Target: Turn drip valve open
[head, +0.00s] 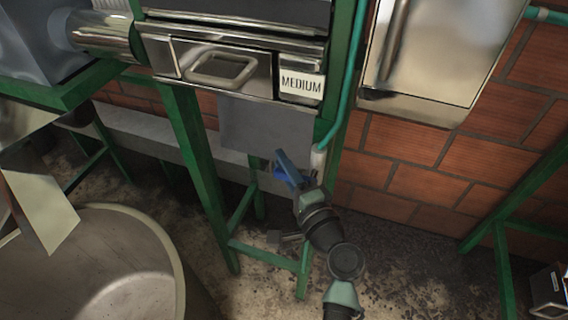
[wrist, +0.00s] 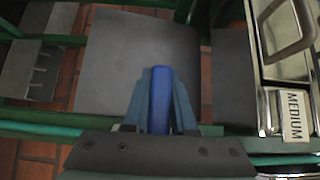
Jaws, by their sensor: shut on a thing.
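The drip valve's bright blue handle (wrist: 160,98) stands between the two blue-grey fingers of my gripper (wrist: 160,85) in the wrist view. The fingers are shut on it, one on each side. In the head view my gripper (head: 286,163) is below the metal machine, beside a green frame leg, and part of the blue handle (head: 283,181) shows beside the fingers. The valve's body and its joint with the pipe are mostly hidden behind my gripper and wrist.
A green pipe (head: 345,85) runs down to a white end piece (head: 318,160) close by my gripper. The drawer front has a MEDIUM label (head: 301,84). Green frame legs (head: 203,180) stand to the left, with a large round tub (head: 165,235) beyond. A brick wall (head: 420,160) is behind.

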